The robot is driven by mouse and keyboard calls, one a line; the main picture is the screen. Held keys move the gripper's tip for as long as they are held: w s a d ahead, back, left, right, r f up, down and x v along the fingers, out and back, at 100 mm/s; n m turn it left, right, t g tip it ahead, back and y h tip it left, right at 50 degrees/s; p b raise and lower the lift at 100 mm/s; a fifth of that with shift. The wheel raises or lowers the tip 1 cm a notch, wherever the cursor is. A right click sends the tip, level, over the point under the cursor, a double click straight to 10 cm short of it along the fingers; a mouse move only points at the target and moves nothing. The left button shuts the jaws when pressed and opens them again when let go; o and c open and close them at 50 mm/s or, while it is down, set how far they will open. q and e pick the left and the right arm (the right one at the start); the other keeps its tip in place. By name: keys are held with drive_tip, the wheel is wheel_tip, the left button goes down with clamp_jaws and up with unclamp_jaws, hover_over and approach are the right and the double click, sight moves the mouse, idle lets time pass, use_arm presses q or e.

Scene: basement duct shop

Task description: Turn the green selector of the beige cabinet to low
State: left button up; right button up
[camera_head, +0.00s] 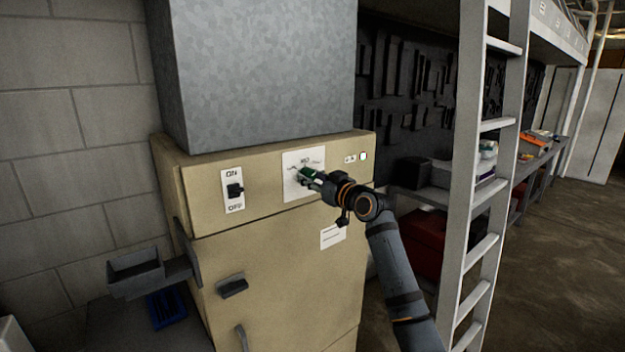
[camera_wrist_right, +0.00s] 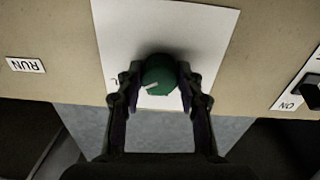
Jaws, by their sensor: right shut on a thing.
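The beige cabinet (camera_head: 275,255) stands at the middle left of the head view. On its upper front is a white plate (camera_head: 290,190) carrying the green selector (camera_head: 304,171), mostly hidden by my gripper. In the wrist view the selector (camera_wrist_right: 160,70) is a round green knob with a white pointer line towards the lower left of that upside-down picture. My right gripper (camera_wrist_right: 158,78) is shut on the knob, one finger on each side. The plate's lettering is partly covered; I cannot read which setting the pointer faces. My left gripper is not in view.
A grey duct (camera_head: 262,70) rises above the cabinet. A grey holder (camera_head: 135,270) juts out at the left. A white ladder (camera_head: 489,170) stands right of my arm.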

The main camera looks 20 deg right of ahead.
drive_tip(key=n+b, duration=0.8)
drive_tip(key=n, duration=0.2)
drive_tip(key=shift+d+f, duration=0.1)
drive_tip(key=shift+f, duration=0.05)
drive_tip(key=n+b, duration=0.2)
drive_tip(key=n, duration=0.1)
drive_tip(key=shift+n, duration=0.3)
drive_tip(key=n+b, duration=0.1)
drive_tip(key=n, duration=0.2)
drive_tip(key=shift+n, duration=0.4)
drive_tip(key=n+b, duration=0.1)
drive_tip(key=n, duration=0.2)
drive_tip(key=shift+n, duration=0.3)
drive_tip(key=shift+n+y, duration=0.4)
drive_tip(key=shift+n, duration=1)
drive_tip(key=shift+w, duration=0.1)
drive_tip(key=o, duration=1.2)
drive_tip(key=shift+r, duration=0.2)
